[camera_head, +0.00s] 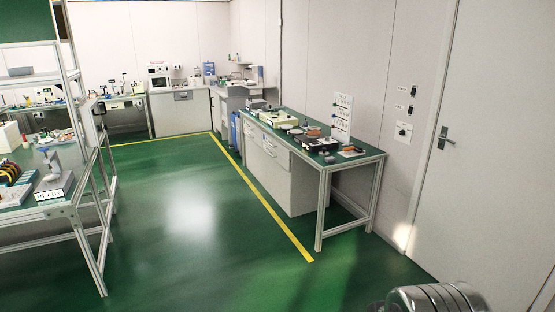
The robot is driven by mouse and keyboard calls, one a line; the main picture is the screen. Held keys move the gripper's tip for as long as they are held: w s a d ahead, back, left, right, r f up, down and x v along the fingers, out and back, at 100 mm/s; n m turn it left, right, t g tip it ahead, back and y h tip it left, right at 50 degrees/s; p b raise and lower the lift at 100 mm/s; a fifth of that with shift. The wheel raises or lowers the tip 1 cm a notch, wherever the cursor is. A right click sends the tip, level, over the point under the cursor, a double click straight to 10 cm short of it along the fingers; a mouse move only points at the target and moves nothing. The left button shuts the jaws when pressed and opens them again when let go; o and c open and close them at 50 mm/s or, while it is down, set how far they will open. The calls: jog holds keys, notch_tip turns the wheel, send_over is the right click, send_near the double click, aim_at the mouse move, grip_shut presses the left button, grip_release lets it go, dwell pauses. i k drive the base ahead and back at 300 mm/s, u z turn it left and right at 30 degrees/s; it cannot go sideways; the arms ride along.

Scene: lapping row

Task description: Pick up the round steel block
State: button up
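I cannot pick out the round steel block with certainty. The green-topped workbench (362,158) at the right carries several small items, some of them round, too small to tell apart. Among them are an orange-brown item (347,149) near its front end and a dark round item (313,132) farther back. My gripper's fingers do not show in the head view. A shiny ribbed metal shape cuts into the bottom right edge, and I cannot tell what part it is.
A yellow floor line (262,204) runs along the workbench. The green floor (190,220) left of it is clear. A metal-framed bench (88,188) stands at the left. White cabinets (180,112) line the back. A door (490,150) is at the right.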

aim_at(324, 154)
jog(key=u, duration=0.3)
jog(key=i, duration=1.5)
jog(key=u, duration=0.25)
jog(key=i, duration=2.85)
jog(key=z, duration=0.65)
jog(key=i, duration=0.8)
jog(key=z, duration=0.6)
jog(key=i, duration=0.95)
jog(key=z, duration=0.35)
